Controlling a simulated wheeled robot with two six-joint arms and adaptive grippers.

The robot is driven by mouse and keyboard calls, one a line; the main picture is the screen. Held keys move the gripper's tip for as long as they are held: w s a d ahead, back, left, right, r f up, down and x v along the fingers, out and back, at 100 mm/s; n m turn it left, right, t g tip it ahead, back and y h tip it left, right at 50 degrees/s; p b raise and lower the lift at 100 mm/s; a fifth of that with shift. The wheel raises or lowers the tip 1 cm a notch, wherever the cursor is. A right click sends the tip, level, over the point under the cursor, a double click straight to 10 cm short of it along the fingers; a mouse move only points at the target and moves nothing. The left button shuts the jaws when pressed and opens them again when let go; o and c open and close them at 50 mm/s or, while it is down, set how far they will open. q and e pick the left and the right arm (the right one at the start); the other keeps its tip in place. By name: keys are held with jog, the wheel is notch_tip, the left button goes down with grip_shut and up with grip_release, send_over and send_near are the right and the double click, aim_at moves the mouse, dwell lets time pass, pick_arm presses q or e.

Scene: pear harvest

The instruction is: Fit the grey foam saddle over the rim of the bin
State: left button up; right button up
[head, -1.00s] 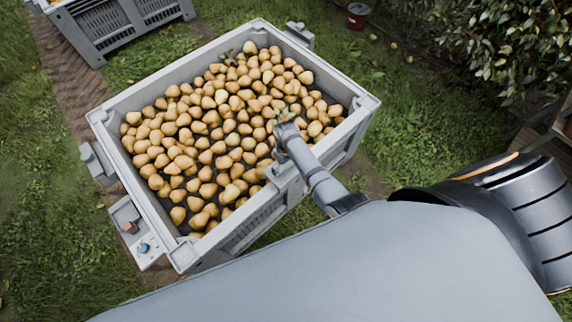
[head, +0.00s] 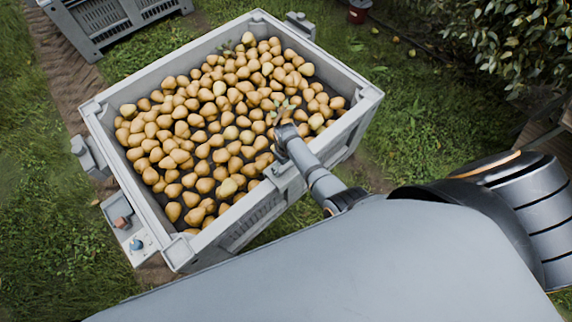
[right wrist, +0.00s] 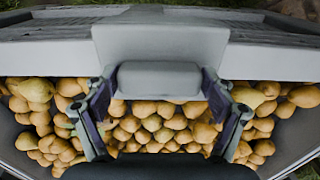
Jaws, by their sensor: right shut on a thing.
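The grey foam saddle (right wrist: 160,45) lies across the near rim of the bin (right wrist: 270,62) in the right wrist view. It also shows as a pale grey block (head: 281,173) at the near long rim in the head view. My right gripper (right wrist: 160,82) is shut on the saddle's inner part, one finger on each side, above the pears. In the head view my right gripper (head: 281,155) is just inside that rim, partly hidden by its wrist. How deep the saddle sits on the rim cannot be told. My left gripper is not in view.
Pears (head: 220,130) fill the bin (head: 118,168). A small tray (head: 135,240) with a red and a blue item is at its left side. Grey blocks (head: 90,157) stand outside two sides. Another bin (head: 105,30) is at top left, and a red bucket (head: 359,10) behind.

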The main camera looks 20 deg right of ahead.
jog(key=shift+f, duration=0.3)
dwell(0.5)
jog(key=o, duration=1)
notch_tip(320, 180, up, 12)
